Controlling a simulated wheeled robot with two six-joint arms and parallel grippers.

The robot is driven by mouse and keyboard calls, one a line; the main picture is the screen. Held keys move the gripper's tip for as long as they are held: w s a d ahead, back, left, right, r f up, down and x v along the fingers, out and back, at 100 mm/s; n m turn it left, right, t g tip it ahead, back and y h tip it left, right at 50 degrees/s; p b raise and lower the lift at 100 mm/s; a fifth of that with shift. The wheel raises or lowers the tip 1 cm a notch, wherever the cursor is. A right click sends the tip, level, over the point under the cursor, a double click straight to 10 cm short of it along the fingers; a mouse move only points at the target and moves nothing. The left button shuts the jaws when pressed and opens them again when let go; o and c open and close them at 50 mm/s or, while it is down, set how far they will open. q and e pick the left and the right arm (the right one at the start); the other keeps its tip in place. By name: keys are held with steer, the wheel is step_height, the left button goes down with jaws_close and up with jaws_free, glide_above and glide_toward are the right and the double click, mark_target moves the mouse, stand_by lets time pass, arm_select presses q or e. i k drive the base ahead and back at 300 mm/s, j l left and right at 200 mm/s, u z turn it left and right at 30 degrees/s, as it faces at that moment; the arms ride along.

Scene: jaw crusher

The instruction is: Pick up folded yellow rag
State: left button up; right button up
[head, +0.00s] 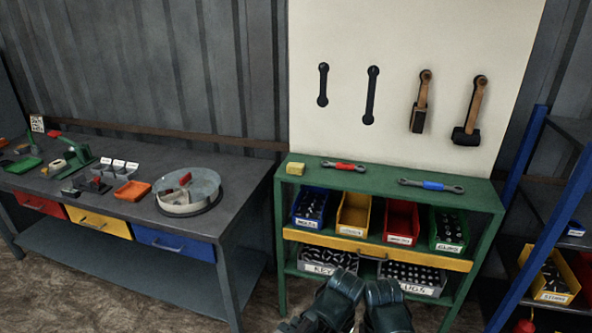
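A small yellow block-shaped item (295,168), which looks like the folded yellow rag, lies on the left end of the green shelf unit's top. Dark parts of my two arms show at the bottom centre, in front of the shelf unit and well below and right of the rag.
On the green shelf unit (385,183) lie a red-handled wrench (345,166) and a blue-handled wrench (432,186). Labelled bins fill its shelves. A grey workbench (130,205) with a round pan (188,192) stands left. A blue rack (535,190) stands right. Hammers hang on the pale board.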

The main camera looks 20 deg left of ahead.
mark_target(292, 168)
steer(key=i+j, duration=0.2)
steer(key=i, duration=0.25)
steer(key=i+j, duration=0.15)
steer(key=i, duration=0.25)
steer(key=i+j, duration=0.2)
steer(key=i, duration=0.25)
steer(key=i+j, duration=0.15)
steer(key=i, duration=0.25)
steer(key=u, duration=0.05)
